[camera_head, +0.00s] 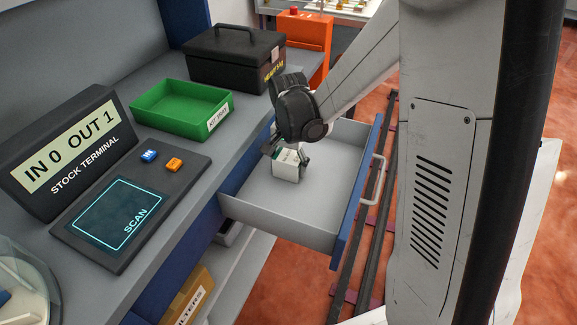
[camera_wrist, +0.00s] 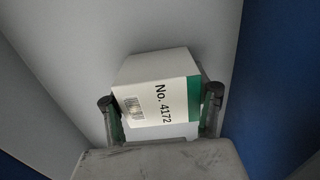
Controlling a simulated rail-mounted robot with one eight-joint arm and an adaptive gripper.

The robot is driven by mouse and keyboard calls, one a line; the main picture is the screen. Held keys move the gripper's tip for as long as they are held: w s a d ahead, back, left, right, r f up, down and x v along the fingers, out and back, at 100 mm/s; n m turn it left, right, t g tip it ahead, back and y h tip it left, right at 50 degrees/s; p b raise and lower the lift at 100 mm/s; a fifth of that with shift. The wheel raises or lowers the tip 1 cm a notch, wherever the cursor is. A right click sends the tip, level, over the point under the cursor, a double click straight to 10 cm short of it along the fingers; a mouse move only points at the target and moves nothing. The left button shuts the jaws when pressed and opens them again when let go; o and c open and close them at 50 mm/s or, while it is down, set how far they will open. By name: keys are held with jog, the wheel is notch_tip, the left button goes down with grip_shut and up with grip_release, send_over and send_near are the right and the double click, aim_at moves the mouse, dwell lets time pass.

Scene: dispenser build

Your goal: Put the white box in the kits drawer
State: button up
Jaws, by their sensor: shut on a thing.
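The white box (camera_head: 287,163) is held between the fingers of my gripper (camera_head: 287,153), inside the outline of the open drawer (camera_head: 318,190). In the wrist view the white box (camera_wrist: 160,95) shows a green stripe, a barcode and the text "No. 4172". The fingers of my gripper (camera_wrist: 160,112) press on its two sides. The drawer is pulled out, with a grey inside and a blue front with a pale handle. No other thing shows in it. I cannot tell whether the box touches the drawer floor. No drawer label is visible.
A green tray (camera_head: 180,107) and a black case (camera_head: 236,58) stand on the counter behind the drawer. A stock terminal (camera_head: 75,150) reading "IN 0 OUT 1" and a scan pad (camera_head: 117,213) are at the left. A cardboard box (camera_head: 190,298) labelled "FILTERS" sits below.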

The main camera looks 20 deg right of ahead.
aim_at(288, 156)
jog(key=shift+f, duration=0.15)
jog(key=o, duration=1.5)
jog(key=shift+c, duration=0.2)
notch_tip(288, 156, up, 12)
jog(key=p, duration=0.2)
jog(key=shift+p, duration=0.3)
jog(key=shift+s+r, duration=0.3)
jog(key=shift+r, duration=0.25)
jog(key=s+r+n+t, duration=0.3)
jog(key=s+r+n, duration=0.1)
jog(key=s, duration=0.5)
jog(key=s+d+r+n+t, duration=0.1)
jog(key=s+r+n+t, duration=0.3)
jog(key=s, duration=0.5)
jog(key=shift+s+r, duration=0.2)
jog(key=shift+s, duration=0.05)
